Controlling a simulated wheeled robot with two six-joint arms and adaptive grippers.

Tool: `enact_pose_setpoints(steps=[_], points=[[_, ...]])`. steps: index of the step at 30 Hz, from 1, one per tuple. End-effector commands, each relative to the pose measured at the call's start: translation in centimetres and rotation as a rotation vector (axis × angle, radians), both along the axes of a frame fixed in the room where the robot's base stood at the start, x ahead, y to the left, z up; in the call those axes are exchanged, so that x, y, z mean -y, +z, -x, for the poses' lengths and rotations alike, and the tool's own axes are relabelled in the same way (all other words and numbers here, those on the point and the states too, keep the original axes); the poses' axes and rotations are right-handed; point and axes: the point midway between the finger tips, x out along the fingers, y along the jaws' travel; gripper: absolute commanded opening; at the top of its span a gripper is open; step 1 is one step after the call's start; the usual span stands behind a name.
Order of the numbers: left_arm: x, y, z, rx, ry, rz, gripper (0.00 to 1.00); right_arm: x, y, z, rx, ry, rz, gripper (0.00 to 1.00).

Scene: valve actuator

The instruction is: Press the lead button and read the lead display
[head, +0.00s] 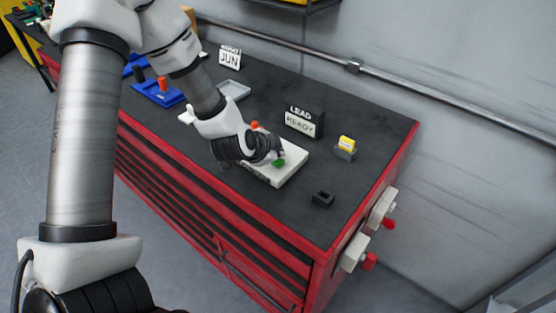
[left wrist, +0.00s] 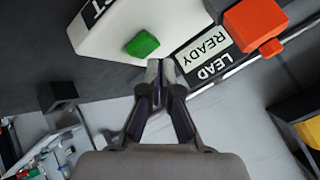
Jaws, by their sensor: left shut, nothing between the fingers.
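A white button panel (head: 290,172) lies on the dark bench top with a green button (head: 279,162) on it. In the left wrist view the green button (left wrist: 142,44) sits on the panel's white face (left wrist: 110,32), whose lettering is cut off. The lead display (head: 303,122) stands behind the panel and reads "LEAD" over "READY"; it also shows in the left wrist view (left wrist: 205,57). My left gripper (head: 279,154) is over the panel, close to the green button. Its fingertips (left wrist: 160,66) are shut and empty, just beside the button. Contact cannot be told. My right gripper is out of view.
A yellow block in a dark holder (head: 345,150) stands right of the display, and a small black block (head: 322,199) lies in front. A calendar (head: 230,57), grey tray (head: 234,90) and blue fixture (head: 160,92) are further left. An orange block (left wrist: 255,22) shows near the display.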

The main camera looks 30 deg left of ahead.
Motion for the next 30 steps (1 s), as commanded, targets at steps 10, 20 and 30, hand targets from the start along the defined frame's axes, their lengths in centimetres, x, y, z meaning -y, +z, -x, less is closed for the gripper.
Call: enact_pose_setpoints(steps=[10, 20, 30], points=[[0.01, -0.5, 0.01, 0.0, 0.0, 0.0, 0.0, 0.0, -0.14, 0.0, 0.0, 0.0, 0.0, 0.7], [0.01, -0.79, 0.02, -0.001, -0.001, 0.001, 0.0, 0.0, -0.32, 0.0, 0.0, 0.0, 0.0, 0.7], [0.02, -1.2, 0.02, -0.001, -0.001, 0.001, 0.0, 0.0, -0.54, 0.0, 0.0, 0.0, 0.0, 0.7]])
